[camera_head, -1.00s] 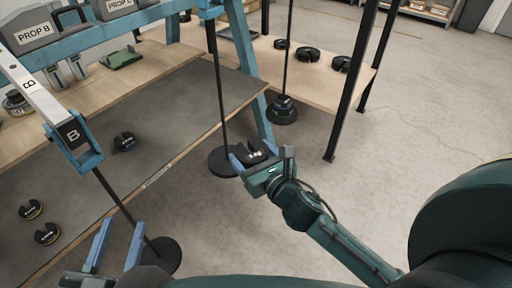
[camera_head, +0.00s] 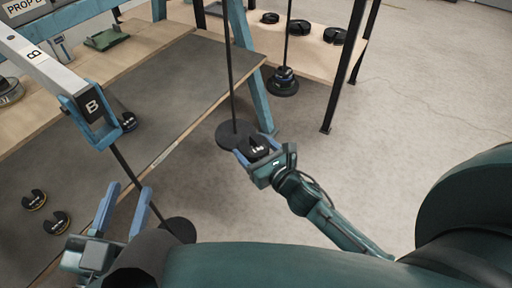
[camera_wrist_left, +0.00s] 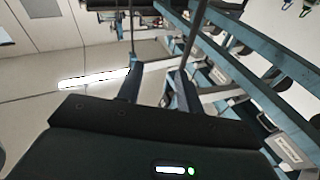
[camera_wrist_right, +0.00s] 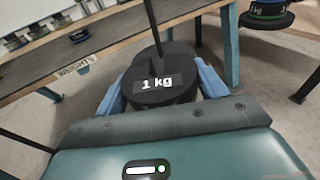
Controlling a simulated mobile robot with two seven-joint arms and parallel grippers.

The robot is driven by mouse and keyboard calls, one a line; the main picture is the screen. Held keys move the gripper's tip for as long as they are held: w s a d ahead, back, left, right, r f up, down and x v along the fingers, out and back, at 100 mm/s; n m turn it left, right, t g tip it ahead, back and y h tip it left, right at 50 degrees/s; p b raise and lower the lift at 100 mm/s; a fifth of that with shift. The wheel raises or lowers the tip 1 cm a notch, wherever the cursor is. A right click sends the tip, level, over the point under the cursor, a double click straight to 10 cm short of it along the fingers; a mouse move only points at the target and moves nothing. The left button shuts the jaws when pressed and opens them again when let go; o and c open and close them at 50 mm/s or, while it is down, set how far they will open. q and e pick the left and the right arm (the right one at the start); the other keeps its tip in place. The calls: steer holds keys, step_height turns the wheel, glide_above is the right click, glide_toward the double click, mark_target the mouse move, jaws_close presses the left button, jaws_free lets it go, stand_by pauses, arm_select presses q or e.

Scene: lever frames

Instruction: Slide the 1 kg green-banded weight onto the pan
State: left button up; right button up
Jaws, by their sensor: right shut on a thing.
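The 1 kg weight (camera_head: 257,147) is a black slotted disc marked "1 kg", also in the right wrist view (camera_wrist_right: 160,88). No green band shows from these angles. My right gripper (camera_head: 258,153) is shut on it. The pan (camera_head: 233,136) is a black disc at the foot of a thin hanging rod (camera_head: 229,70). In the head view the weight overlaps the pan's near right edge, right of the rod. I cannot tell whether it touches the pan. My left gripper (camera_head: 122,208) is open and empty, near another hanging rod at the lower left.
Several dark weights lie on the grey bench (camera_head: 95,160). Another rod with stacked weights (camera_head: 284,82) stands behind, beside a blue leg. Open floor lies to the right.

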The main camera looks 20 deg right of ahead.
mark_target(236, 134)
steer(key=shift+r+b+x, duration=0.25)
steer(key=shift+b+x, duration=0.05)
steer(key=shift+x, duration=0.75)
steer(key=shift+r+b+x, duration=0.25)
steer(key=shift+b+x, duration=0.05)
steer(key=shift+x, duration=0.75)
arm_select(q)
steer(key=shift+s+d, duration=0.1)
steer(key=shift+d, duration=0.05)
steer(key=shift+r, duration=0.1)
arm_select(e)
steer(key=shift+w+a, duration=0.1)
steer(key=shift+w, duration=0.15)
arm_select(q)
steer(key=shift+f, duration=0.35)
arm_select(e)
steer(key=shift+r+x, duration=0.15)
steer(key=shift+x, duration=1.1)
steer(key=shift+r+x, duration=0.2)
steer(key=shift+x, duration=1.05)
arm_select(q)
steer(key=shift+f+b, duration=0.25)
steer(key=shift+b, duration=0.2)
arm_select(e)
steer(key=shift+f, duration=0.4)
